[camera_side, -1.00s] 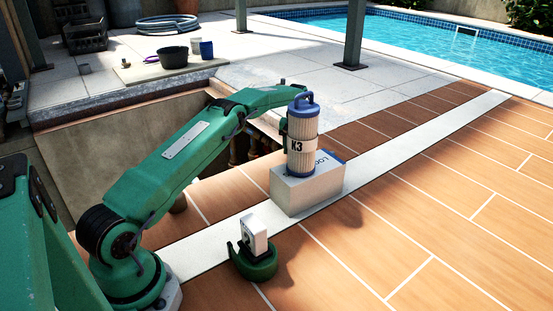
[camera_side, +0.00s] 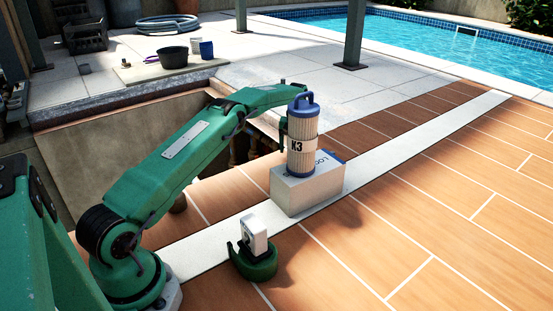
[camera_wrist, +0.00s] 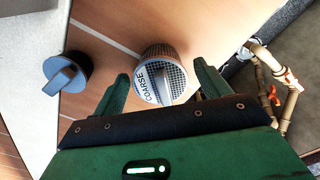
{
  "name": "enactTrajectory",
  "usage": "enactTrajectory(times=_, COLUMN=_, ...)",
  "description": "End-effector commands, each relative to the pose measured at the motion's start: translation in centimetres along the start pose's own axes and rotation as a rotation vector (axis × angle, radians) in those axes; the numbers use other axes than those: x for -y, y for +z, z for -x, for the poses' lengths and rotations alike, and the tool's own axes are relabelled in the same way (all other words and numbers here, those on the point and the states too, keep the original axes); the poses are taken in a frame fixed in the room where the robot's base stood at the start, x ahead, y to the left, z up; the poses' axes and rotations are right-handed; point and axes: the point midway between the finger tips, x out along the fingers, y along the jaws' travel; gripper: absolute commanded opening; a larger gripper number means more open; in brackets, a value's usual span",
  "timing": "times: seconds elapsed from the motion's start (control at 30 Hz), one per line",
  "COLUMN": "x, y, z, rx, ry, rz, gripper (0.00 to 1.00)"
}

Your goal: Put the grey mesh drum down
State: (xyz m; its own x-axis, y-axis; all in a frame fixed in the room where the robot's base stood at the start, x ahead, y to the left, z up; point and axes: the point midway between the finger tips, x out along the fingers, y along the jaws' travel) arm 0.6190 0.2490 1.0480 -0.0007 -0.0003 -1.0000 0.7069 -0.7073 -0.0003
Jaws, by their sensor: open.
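The grey mesh drum (camera_wrist: 176,68), with a white COARSE label on its top, is between my two fingers in the wrist view. My gripper (camera_wrist: 161,71) is open, with a small gap between the drum and the left finger. I cannot tell whether the drum's base touches the tiles. In the side view my gripper (camera_side: 283,130) is partly hidden behind the blue-capped K3 cartridge, and the drum does not show there.
The K3 cartridge (camera_side: 302,157) stands on a white box (camera_side: 308,192); a round blue-grey cap (camera_wrist: 67,72) shows left of my fingers. A green holder (camera_side: 255,265) with a white block is nearer. Pipes (camera_wrist: 286,80) run in the pit at right. Tiles at right are clear.

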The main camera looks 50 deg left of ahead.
Motion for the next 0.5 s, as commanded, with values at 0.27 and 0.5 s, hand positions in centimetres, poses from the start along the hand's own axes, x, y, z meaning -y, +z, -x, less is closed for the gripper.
enactTrajectory(times=0.27, x=0.0, y=-0.1, z=3.2, rx=-0.004, ry=0.002, rz=0.0, gripper=0.75)
enactTrajectory(times=0.5, x=0.0, y=-0.1, z=6.0, rx=-0.002, ry=0.001, rz=0.0, gripper=0.75)
